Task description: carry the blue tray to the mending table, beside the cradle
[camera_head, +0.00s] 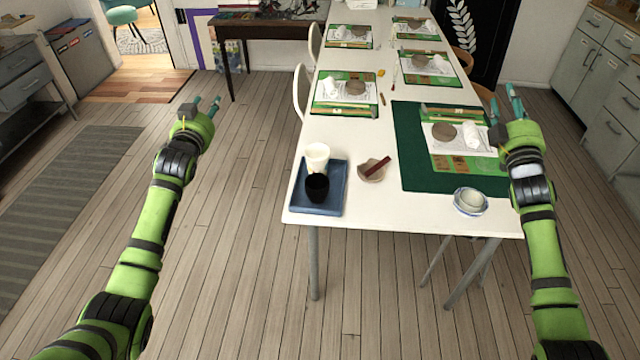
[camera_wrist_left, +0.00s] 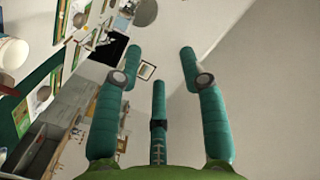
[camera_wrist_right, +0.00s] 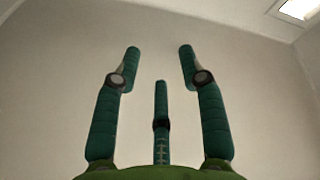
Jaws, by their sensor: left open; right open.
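The blue tray (camera_head: 338,182) lies flat on the near left corner of the long white table (camera_head: 375,210). A white cup (camera_head: 316,157) and a black cup (camera_head: 317,187) stand upright on it. My left gripper (camera_head: 207,103) is open and empty, raised over the floor left of the table, well apart from the tray; its fingers show in the left wrist view (camera_wrist_left: 158,68). My right gripper (camera_head: 503,103) is open and empty at the table's right side; its fingers also show in the right wrist view (camera_wrist_right: 160,68). I cannot make out a cradle or tell which table is the mending table.
A small dish (camera_head: 372,173) with a dark red stick lies right of the tray. A green mat (camera_head: 411,155) with a place setting and a blue-rimmed bowl (camera_head: 470,201) are further right. A dark wooden table (camera_head: 262,31) stands at the back. The floor (camera_head: 235,230) left is clear.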

